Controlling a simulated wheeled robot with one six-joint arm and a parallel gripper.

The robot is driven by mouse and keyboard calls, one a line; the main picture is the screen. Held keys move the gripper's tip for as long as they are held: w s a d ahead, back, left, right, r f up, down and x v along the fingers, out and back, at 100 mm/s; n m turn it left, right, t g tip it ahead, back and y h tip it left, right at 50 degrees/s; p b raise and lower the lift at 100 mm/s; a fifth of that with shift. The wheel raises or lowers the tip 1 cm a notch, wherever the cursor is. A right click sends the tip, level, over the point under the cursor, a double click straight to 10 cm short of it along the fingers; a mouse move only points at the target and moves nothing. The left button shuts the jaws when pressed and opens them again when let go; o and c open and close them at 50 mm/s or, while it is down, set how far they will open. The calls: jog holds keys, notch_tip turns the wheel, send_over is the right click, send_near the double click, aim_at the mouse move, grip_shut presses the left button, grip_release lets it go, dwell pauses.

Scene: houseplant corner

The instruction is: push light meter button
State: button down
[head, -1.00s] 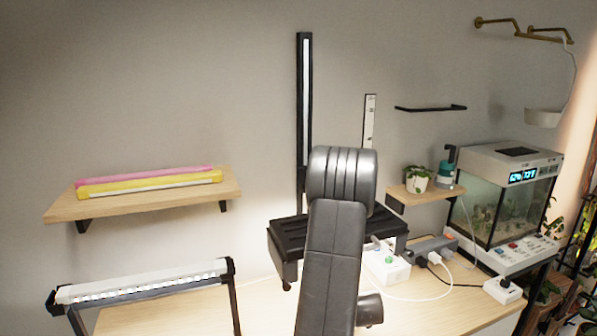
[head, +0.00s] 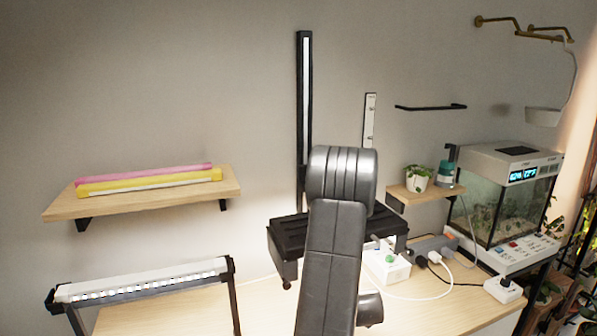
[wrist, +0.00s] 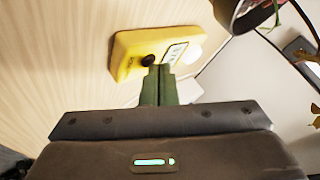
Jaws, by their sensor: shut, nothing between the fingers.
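The light meter appears to be the yellow box (wrist: 128,58) in the wrist view, lying on a pale wood-grained surface. It has a round black button (wrist: 149,60), a label with dark marks and a white part at its right end. My gripper (wrist: 160,70) is shut and empty. Its fingertips overlap the meter's near edge in the picture, just right of and below the button. I cannot tell whether they touch the meter. In the head view my arm hides the gripper, and I cannot see the meter.
In the head view a wooden desk (head: 430,315) bears a white power box (head: 386,266), cables and a light bar on a stand (head: 140,286). A fish tank (head: 497,205) stands at right. A shelf (head: 140,205) holds pink and yellow tubes. A dark round rim (wrist: 250,18) is near the meter.

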jog(key=shift+r, duration=0.55)
jog(key=shift+p, duration=0.3)
notch_tip(320, 180, up, 6)
jog(key=p, duration=0.4)
jog(key=shift+p, duration=0.3)
